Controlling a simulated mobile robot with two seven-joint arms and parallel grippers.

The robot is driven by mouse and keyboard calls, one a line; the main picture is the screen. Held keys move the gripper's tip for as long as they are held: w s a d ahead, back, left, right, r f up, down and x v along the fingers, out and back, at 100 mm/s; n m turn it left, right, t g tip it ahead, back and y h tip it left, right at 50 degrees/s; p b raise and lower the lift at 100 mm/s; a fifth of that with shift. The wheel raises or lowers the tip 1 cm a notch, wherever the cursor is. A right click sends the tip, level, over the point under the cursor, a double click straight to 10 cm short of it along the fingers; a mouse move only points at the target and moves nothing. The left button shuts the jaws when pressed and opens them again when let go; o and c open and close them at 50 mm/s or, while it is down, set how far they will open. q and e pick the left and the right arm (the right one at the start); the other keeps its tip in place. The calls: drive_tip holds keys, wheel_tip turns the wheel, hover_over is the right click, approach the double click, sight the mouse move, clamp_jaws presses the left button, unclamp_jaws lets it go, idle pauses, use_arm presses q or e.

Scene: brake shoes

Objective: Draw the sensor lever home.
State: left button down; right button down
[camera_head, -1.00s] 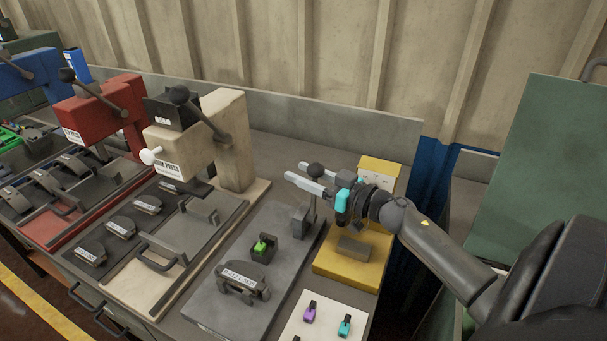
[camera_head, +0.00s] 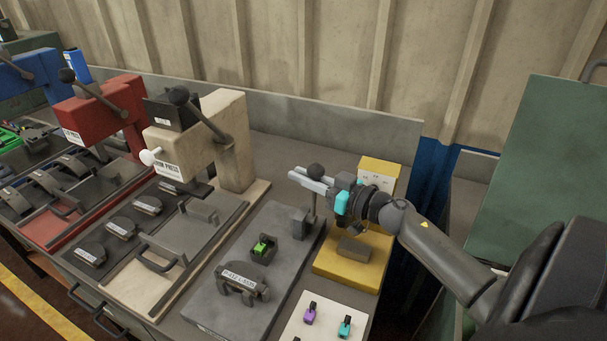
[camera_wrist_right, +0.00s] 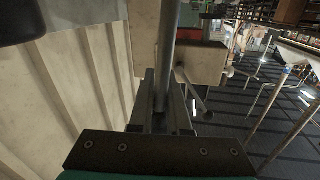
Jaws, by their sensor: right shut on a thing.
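The sensor lever (camera_head: 313,204) is a thin dark rod with a black ball knob (camera_head: 316,170). It stands nearly upright beside a small grey block at the back right of the grey fixture plate (camera_head: 215,302). My right gripper (camera_head: 301,175) is shut on the lever's rod just below the knob. In the right wrist view the lever (camera_wrist_right: 167,50) runs as a grey rod between my two fingers (camera_wrist_right: 162,103). A green sensor piece (camera_head: 262,247) sits in a dark holder on the plate, with a labelled brake shoe (camera_head: 243,277) in front. My left gripper is out of view.
A yellow fixture (camera_head: 340,268) with a grey block stands right of the plate, under my right arm. A cream press (camera_head: 225,125) stands to the left. A white card (camera_head: 325,320) with purple and teal pieces lies in front. A low grey wall runs behind.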

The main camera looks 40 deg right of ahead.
drive_tip(key=shift+w+d+r, duration=0.1)
drive_tip(key=shift+w+r, duration=0.05)
drive_tip(key=shift+r, duration=0.4)
idle(0.4)
drive_tip(key=s+a+f+n+t+y+b, duration=0.1)
drive_tip(key=s+a+f+n, duration=0.3)
drive_tip(key=a+n, duration=0.4)
drive_tip(key=shift+s+a+n+y+b, duration=0.35)
drive_tip(key=shift+n+y+b, duration=0.4)
drive_tip(key=shift+n, duration=1.35)
drive_tip(key=shift+a, duration=0.1)
drive_tip(key=c, duration=0.9)
unclamp_jaws()
drive_tip(key=shift+o, duration=0.4)
drive_tip(key=shift+h, duration=0.25)
